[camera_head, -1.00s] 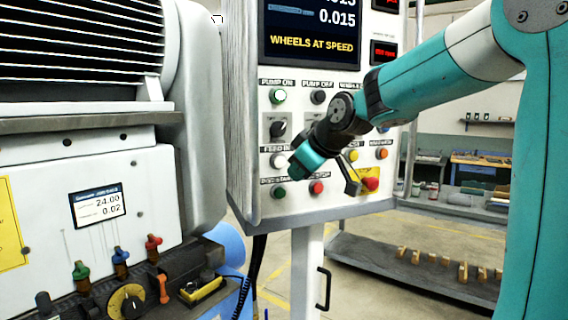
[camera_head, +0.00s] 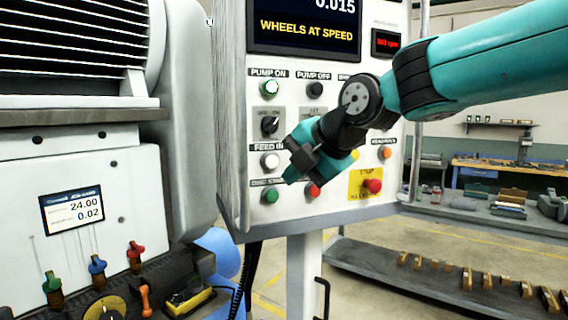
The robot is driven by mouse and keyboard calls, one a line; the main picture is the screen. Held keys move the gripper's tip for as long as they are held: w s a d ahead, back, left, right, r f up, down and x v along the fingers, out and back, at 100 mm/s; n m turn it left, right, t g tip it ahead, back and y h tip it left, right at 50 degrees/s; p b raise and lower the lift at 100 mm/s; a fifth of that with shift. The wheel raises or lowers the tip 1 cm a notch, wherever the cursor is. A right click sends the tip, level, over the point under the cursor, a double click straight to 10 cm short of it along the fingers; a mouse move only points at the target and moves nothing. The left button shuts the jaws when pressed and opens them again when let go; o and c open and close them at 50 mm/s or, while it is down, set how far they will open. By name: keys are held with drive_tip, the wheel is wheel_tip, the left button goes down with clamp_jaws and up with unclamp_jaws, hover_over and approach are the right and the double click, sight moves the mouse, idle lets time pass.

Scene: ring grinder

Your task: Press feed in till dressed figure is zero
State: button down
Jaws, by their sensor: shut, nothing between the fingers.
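The control panel (camera_head: 236,196) stands in the middle. Its white FEED IN button (camera_head: 270,160) sits at the left side, under a black selector knob (camera_head: 269,125). The panel screen (camera_head: 305,27) reads 0.015 and "WHEELS AT SPEED"; its upper part is cut off. A small display (camera_head: 72,209) on the machine at left reads 24.00 and 0.02. My gripper (camera_head: 290,178) is in front of the panel, just right of and below FEED IN, pointing down-left. It looks apart from the button, though depth is hard to judge. My wrist hides several middle controls.
A green button (camera_head: 270,195) and a red button (camera_head: 312,190) sit low on the panel near my gripper. A red emergency stop (camera_head: 372,186) on yellow is to the right.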

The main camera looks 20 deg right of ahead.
sight(275, 161)
drive_tip(key=shift+w+a+p, duration=0.2)
drive_tip(key=shift+w+p, duration=1.6)
drive_tip(key=shift+w, duration=2.65)
drive_tip(key=shift+w, duration=0.1)
drive_tip(key=shift+w, duration=0.25)
drive_tip(key=shift+w, duration=0.5)
drive_tip(key=shift+s+b, duration=0.8)
drive_tip(key=shift+s, duration=0.15)
drive_tip(key=shift+s, duration=0.1)
